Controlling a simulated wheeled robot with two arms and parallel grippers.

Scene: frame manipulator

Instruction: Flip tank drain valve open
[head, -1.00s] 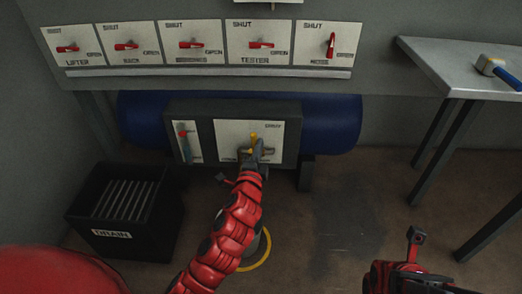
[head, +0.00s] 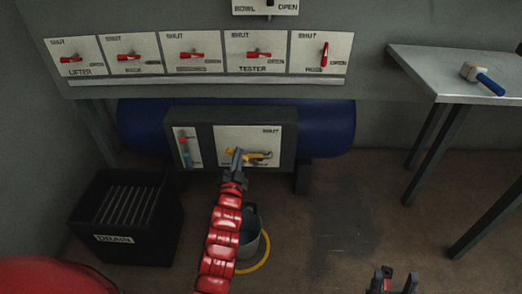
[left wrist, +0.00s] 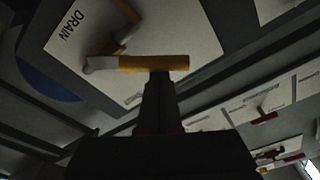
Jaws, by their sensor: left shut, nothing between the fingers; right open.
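The drain valve's yellow handle (head: 262,154) lies roughly horizontal across a white plate (head: 228,135) on the dark box in front of the blue tank (head: 325,125). The plate's upper right label seems to read SHUT. In the left wrist view the yellow handle (left wrist: 165,63) crosses just beyond my fingertips, near a plate marked DRAIN. My left gripper (head: 236,155) is shut and empty, its tips at the handle's left part, touching or very close. They hide some of the handle and the lower lettering. My right gripper (head: 397,276) is open and empty at the lower right.
A bucket (head: 248,240) stands within a yellow floor ring below the valve. A black DRAIN bin (head: 140,254) is at the left. Red switches line the panel above. A metal table (head: 430,62) with a blue-handled hammer is at right. The middle floor is clear.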

